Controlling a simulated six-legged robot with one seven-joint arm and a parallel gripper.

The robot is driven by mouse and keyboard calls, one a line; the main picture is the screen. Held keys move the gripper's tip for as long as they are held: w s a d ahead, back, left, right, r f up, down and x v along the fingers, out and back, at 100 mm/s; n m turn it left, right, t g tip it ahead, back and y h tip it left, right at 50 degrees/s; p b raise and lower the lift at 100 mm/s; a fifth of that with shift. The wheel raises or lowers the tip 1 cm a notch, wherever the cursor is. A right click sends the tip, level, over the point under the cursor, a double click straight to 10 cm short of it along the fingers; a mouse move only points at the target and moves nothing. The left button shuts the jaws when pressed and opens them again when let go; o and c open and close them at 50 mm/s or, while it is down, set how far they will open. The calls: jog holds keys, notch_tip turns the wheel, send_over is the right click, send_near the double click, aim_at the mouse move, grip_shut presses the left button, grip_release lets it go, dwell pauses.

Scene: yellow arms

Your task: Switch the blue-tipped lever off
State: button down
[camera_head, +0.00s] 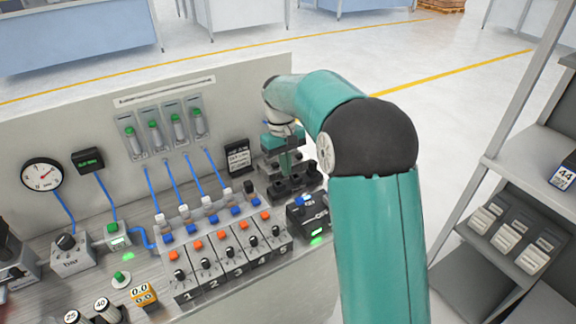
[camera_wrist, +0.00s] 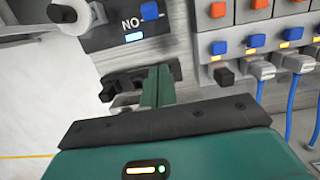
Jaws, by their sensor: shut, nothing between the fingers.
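The blue-tipped lever (camera_head: 304,200) is on a dark box at the right end of the panel bench, with a lit green light on the box's front. The lever's shaft is not clear. My gripper (camera_head: 285,170) points down behind the box, over black fixtures. In the wrist view, my gripper's green fingers (camera_wrist: 157,82) are together and empty, below the lever box and apart from the blue tip.
Black fixtures (camera_head: 292,186) stand close under my gripper. A row of numbered switches (camera_head: 228,255) with orange and blue buttons lies to the left, with blue cables (camera_head: 191,175) behind. A grey shelf (camera_head: 510,235) stands at the right.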

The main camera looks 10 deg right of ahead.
aim_at(301, 206)
jog(key=f, duration=0.4)
jog(key=s+f, duration=0.1)
jog(key=f, duration=0.2)
jog(key=shift+d, duration=0.2)
jog(key=s, duration=0.1)
jog(key=s+r, duration=0.1)
jog(key=s+d, duration=0.1)
jog(key=shift+r, duration=0.3)
jog(key=shift+s+r, duration=0.1)
jog(key=shift+s, duration=0.15)
jog(key=shift+w, duration=0.15)
